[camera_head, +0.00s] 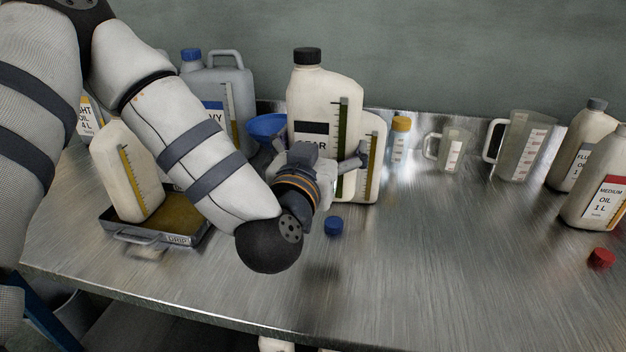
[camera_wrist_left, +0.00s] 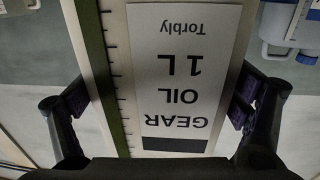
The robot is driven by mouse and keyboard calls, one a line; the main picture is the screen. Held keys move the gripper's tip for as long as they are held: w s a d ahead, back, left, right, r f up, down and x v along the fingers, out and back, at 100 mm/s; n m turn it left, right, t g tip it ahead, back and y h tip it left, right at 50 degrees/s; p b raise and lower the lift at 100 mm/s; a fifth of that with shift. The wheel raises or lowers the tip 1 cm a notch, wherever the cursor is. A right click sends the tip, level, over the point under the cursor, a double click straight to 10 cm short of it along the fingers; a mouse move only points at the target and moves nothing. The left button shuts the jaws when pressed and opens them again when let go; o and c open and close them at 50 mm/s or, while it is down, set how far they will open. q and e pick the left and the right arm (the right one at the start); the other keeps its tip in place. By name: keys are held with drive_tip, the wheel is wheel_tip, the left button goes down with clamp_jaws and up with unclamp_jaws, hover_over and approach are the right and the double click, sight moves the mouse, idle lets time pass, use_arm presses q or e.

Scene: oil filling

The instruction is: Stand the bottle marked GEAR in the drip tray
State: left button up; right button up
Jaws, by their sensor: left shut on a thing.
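The GEAR bottle (camera_head: 325,98), cream with a black cap and a green level strip, is upright at the middle back. Its label (camera_wrist_left: 180,75) reads GEAR OIL 1 L, upside down in the left wrist view. My left gripper (camera_head: 337,170) is shut on this bottle, a finger on each side. The gripper hides its lower part, so I cannot tell whether it touches the table. The drip tray (camera_head: 185,241), dark metal with an amber floor, is at the left. A cream bottle (camera_head: 125,172) stands in its left part, and my left arm covers its right side. My right gripper is out of view.
A second cream bottle (camera_head: 373,160) is close to the GEAR bottle's right. A blue funnel (camera_head: 266,126) and grey jug (camera_head: 232,85) are behind. A blue cap (camera_head: 334,226) lies in front. Clear measuring jugs (camera_head: 518,145) and more bottles are right. The table's front middle is clear.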

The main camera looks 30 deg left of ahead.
use_arm(q)
drive_tip(key=w+a+f+b, duration=0.1)
drive_tip(key=w+a+f, duration=0.1)
drive_tip(key=f, duration=0.1)
drive_tip(key=w+a+f, duration=0.2)
drive_tip(key=f, duration=0.2)
drive_tip(key=w+a+f+b, duration=0.1)
drive_tip(key=w+a+f, duration=0.1)
drive_tip(key=f, duration=0.2)
drive_tip(key=shift+w+b, duration=0.35)
drive_tip(key=shift+r, duration=0.1)
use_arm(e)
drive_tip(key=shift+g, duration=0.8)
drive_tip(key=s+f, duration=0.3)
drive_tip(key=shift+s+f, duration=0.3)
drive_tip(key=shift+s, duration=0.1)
use_arm(q)
drive_tip(key=o, duration=1.7)
drive_tip(key=shift+s, duration=0.1)
drive_tip(key=shift+f, duration=0.2)
drive_tip(key=shift+r, duration=0.15)
